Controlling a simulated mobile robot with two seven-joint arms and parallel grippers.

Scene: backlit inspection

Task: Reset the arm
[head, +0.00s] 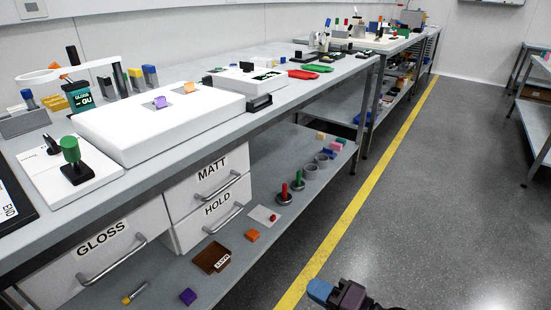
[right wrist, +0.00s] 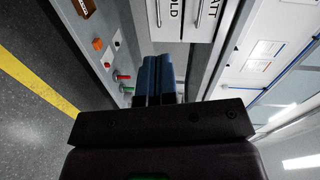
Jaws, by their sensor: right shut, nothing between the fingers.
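My right gripper (head: 318,292) shows at the bottom of the head view, out over the floor by the yellow line and clear of the bench. In the right wrist view its two blue fingers (right wrist: 158,76) lie side by side, shut with nothing between them. The bench shelf and the HOLD drawer (right wrist: 172,18) show beyond them. My left gripper is in neither view.
The long bench (head: 215,135) runs along the left, with a white light box (head: 150,135) and small parts on top. Drawers labelled GLOSS (head: 100,245), MATT and HOLD are closed below. Loose blocks lie on the lower shelf. The floor (head: 430,190) to the right is clear.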

